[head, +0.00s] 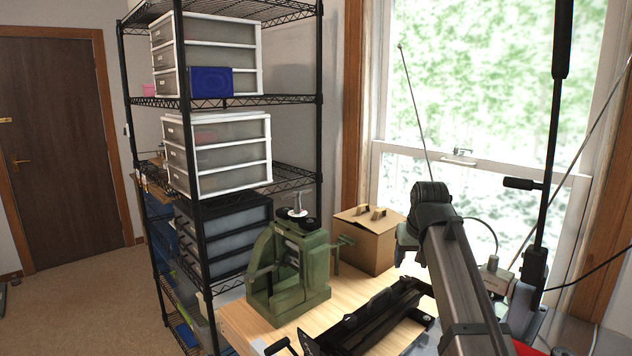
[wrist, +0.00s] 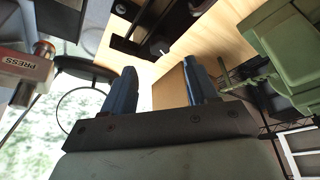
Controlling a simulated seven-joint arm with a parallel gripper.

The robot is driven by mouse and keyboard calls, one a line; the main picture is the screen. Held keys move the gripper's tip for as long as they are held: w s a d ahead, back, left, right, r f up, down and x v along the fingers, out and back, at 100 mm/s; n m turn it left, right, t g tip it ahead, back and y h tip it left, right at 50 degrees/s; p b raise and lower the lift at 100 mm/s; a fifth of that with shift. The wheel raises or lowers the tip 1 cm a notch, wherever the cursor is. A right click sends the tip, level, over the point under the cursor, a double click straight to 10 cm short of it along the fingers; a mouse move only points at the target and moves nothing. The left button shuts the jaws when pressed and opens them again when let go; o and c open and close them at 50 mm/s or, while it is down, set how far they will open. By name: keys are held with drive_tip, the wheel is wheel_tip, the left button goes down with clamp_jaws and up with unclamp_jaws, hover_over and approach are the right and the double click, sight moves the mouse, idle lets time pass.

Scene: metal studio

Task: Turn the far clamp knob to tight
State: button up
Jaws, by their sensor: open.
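A long black clamp fixture (head: 368,322) lies on the wooden workbench in the head view, with low raised parts along it. I cannot tell the far clamp knob apart there. In the wrist view, part of the black fixture (wrist: 135,45) shows at the top, with a small dark knob (wrist: 160,47) with a pale spot beside it. I cannot tell whether this is the far one or how tight it is. My gripper (wrist: 160,70) is open, its blue fingers apart with nothing between them, and away from the fixture.
A green press (head: 290,270) stands left of the fixture. A cardboard box (head: 367,238) stands behind, near the window. A small unit marked PRESS (wrist: 25,65) is at the left of the wrist view. Bare bench wood (head: 240,325) shows at the front left.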

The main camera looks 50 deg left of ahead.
drive_tip(key=a+v, duration=0.1)
drive_tip(key=v, duration=0.6)
drive_tip(key=s+a+r+t+y, duration=0.2)
drive_tip(key=s+a+r+y, duration=0.2)
drive_tip(key=a, duration=0.7)
drive_tip(key=s+a+r+t+y, duration=0.3)
drive_tip(key=s+a+r, duration=0.4)
drive_tip(key=a, duration=0.3)
drive_tip(key=shift+a+r+y, duration=0.2)
drive_tip(key=shift+a+y, duration=0.2)
drive_tip(key=shift+y, duration=0.3)
